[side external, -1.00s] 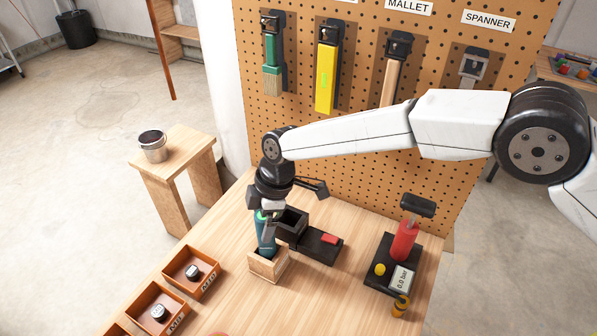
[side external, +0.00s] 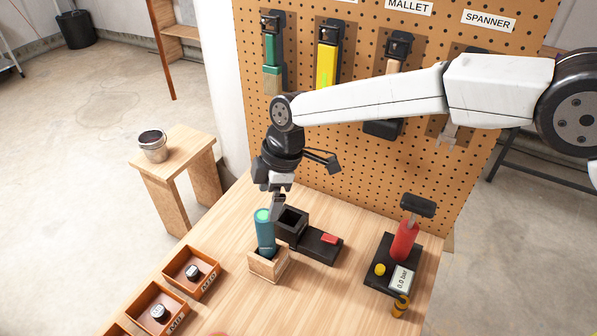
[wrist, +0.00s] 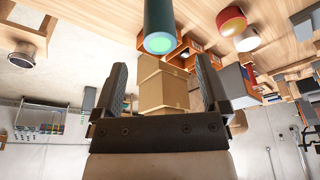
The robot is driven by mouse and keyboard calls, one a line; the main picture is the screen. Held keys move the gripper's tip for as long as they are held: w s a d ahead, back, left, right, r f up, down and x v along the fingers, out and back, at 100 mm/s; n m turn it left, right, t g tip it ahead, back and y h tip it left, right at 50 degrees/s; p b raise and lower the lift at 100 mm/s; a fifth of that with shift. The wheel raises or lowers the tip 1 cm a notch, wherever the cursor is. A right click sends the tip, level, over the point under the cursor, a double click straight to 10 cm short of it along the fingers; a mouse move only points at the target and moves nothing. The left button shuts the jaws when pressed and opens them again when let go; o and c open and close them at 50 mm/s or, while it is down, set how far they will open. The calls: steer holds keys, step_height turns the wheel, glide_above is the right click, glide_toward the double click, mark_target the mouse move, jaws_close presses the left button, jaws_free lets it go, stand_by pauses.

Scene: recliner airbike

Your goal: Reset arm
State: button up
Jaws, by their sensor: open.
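My gripper (side external: 276,208) hangs from the black wrist over the workbench, just above and beside a teal cylinder. Its two dark fingers are spread and empty in the wrist view (wrist: 160,78). The teal cylinder (side external: 265,234) has a light green top and stands upright in a small wooden holder (side external: 268,270). In the wrist view the cylinder (wrist: 160,22) shows beyond the fingertips, not between them. My white arm reaches in from the right across the pegboard.
A black device with a red button (side external: 329,239) sits right of the holder. A red pump with a gauge (side external: 404,243) stands further right. Orange bins (side external: 190,272) line the bench's left side. Behind is a pegboard (side external: 345,165) with hanging tools. A stool (side external: 180,150) holds a tin (side external: 153,147).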

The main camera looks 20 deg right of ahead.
stand_by(0.6)
steer(key=s+d+r+m+t+h, duration=0.1)
steer(key=d+m, duration=0.3)
steer(key=d, duration=0.7)
steer(key=s+d+r+m+t+h, duration=0.15)
steer(key=d+m, duration=0.35)
steer(key=d, duration=0.6)
steer(key=s+d+f+m, duration=0.1)
steer(key=s+d+m, duration=0.8)
steer(key=s+d, duration=0.7)
steer(key=shift+s+d+f+h, duration=0.2)
steer(key=shift+d+f+h, duration=0.15)
steer(key=shift+d, duration=0.4)
